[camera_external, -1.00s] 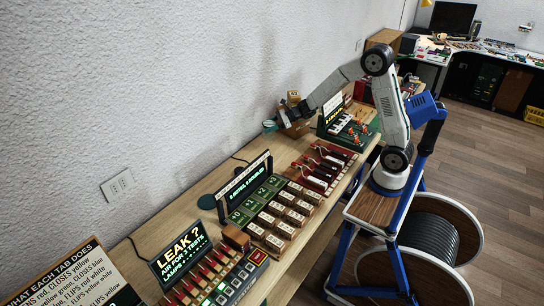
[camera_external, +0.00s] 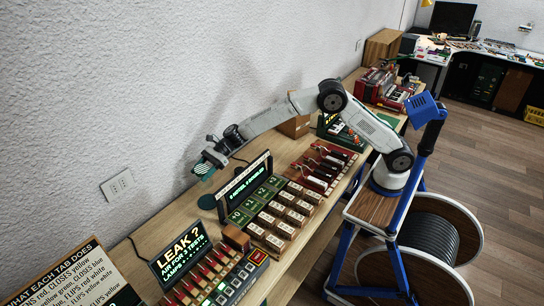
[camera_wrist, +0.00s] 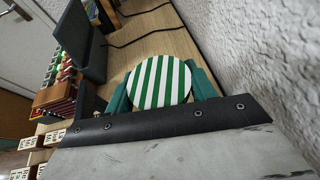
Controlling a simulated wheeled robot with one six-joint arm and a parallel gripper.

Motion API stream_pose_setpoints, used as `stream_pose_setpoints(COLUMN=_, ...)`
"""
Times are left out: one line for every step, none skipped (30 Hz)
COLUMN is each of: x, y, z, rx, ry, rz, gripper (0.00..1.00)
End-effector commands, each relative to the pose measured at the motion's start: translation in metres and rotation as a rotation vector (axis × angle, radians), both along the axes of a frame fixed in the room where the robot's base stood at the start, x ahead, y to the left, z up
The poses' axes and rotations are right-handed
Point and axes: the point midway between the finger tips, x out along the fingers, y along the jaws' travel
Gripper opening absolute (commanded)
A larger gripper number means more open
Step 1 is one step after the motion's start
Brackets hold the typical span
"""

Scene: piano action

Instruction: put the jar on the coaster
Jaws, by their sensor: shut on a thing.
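My gripper (camera_external: 210,158) is shut on the jar (camera_external: 202,169), above the wall side of the bench. In the wrist view, the jar's round green-and-white striped top (camera_wrist: 160,82) shows between the two teal fingers of my gripper (camera_wrist: 161,92). The jar's sides are mostly hidden. A dark green disc, which looks like the coaster (camera_external: 207,202), lies on the bench left of the lit display panel. The jar is held above it and apart from it in the external view. I cannot make out the coaster in the wrist view.
The upright display panel (camera_external: 244,184) stands close to the right of the coaster, with rows of labelled blocks (camera_external: 283,213) in front. The LEAK? screen (camera_external: 182,252) stands nearer the camera. The textured wall (camera_external: 110,90) runs close behind. Black cables cross the bench.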

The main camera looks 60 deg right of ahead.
Motion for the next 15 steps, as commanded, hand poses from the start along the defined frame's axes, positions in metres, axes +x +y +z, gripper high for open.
stream_pose_setpoints(x=-0.001, y=0.003, z=-0.006, rx=-0.002, ry=0.002, rz=0.004, gripper=0.27)
stream_pose_setpoints(x=-0.001, y=0.004, z=-0.011, rx=-0.002, ry=0.003, rz=0.004, gripper=0.27)
stream_pose_setpoints(x=-0.002, y=0.004, z=-0.018, rx=-0.002, ry=0.004, rz=0.004, gripper=0.27)
stream_pose_setpoints(x=-0.002, y=0.004, z=-0.024, rx=-0.002, ry=0.004, rz=0.005, gripper=0.27)
stream_pose_setpoints(x=-0.002, y=0.004, z=-0.031, rx=-0.003, ry=0.005, rz=0.005, gripper=0.27)
stream_pose_setpoints(x=-0.001, y=0.004, z=-0.038, rx=-0.003, ry=0.004, rz=0.004, gripper=0.27)
stream_pose_setpoints(x=-0.001, y=0.004, z=-0.043, rx=-0.002, ry=0.004, rz=0.004, gripper=0.27)
stream_pose_setpoints(x=-0.001, y=0.004, z=-0.048, rx=-0.003, ry=0.003, rz=0.004, gripper=0.27)
stream_pose_setpoints(x=-0.001, y=0.004, z=-0.053, rx=-0.002, ry=0.003, rz=0.004, gripper=0.27)
stream_pose_setpoints(x=-0.001, y=0.004, z=-0.056, rx=-0.002, ry=0.003, rz=0.003, gripper=0.27)
stream_pose_setpoints(x=-0.001, y=0.004, z=-0.058, rx=-0.001, ry=0.003, rz=0.003, gripper=0.27)
stream_pose_setpoints(x=-0.001, y=0.004, z=-0.06, rx=-0.001, ry=0.001, rz=0.004, gripper=0.27)
stream_pose_setpoints(x=-0.001, y=0.003, z=-0.062, rx=-0.001, ry=0.001, rz=0.004, gripper=0.27)
stream_pose_setpoints(x=-0.001, y=0.003, z=-0.064, rx=-0.001, ry=0.001, rz=0.004, gripper=0.27)
stream_pose_setpoints(x=-0.001, y=0.003, z=-0.068, rx=-0.002, ry=0.002, rz=0.004, gripper=0.27)
